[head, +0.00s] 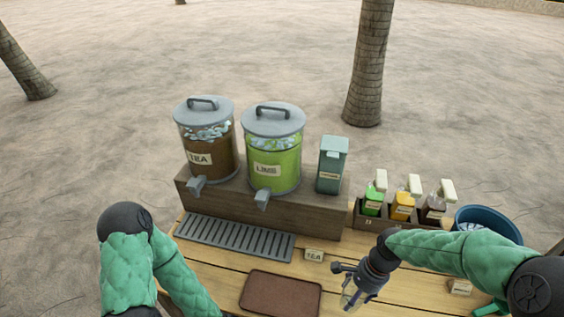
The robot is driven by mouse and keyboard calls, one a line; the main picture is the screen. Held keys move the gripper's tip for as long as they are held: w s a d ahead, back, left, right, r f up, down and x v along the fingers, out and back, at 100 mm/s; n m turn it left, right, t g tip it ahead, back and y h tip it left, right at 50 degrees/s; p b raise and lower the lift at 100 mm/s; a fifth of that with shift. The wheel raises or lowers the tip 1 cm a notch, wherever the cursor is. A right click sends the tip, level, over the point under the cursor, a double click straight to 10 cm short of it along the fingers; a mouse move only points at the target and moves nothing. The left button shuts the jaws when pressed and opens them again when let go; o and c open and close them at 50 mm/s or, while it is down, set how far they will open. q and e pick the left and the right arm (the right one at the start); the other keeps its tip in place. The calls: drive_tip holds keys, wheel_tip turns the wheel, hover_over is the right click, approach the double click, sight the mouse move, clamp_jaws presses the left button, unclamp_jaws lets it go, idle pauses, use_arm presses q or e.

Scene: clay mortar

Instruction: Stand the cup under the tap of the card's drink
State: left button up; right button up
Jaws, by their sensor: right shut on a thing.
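My right gripper (352,284) is over the front of the table and points down. It is shut on the cup (350,299), which looks clear and is partly hidden by the fingers. A small card reading TEA (314,255) stands between the drip tray and the right gripper. The tea dispenser (207,150), brown with ice, has its tap (196,184) at the front. The lime dispenser (273,155), green with ice, stands right of it with its own tap (262,199). My left arm shows at the left, but its gripper is out of view.
A slotted drip tray (235,238) lies below both taps and is empty. A brown tray (280,295) lies in front. A teal box (332,165) stands on the wooden riser (300,210). Bottles in a rack (405,213), a blue tub (485,215) and another small card (460,287) are right.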

drive_tip(key=w+a+f+n+g+h+b, duration=0.1)
drive_tip(key=w+f+n+g+h, duration=0.1)
drive_tip(key=w+n, duration=0.6)
drive_tip(key=n, duration=0.3)
drive_tip(key=shift+w+a+n, duration=0.25)
drive_tip(key=shift+a+n, duration=0.05)
drive_tip(key=shift+a, duration=0.1)
drive_tip(key=shift+w+a+n+h, duration=0.2)
drive_tip(key=shift+w+n+h, duration=0.3)
drive_tip(key=shift+n, duration=0.4)
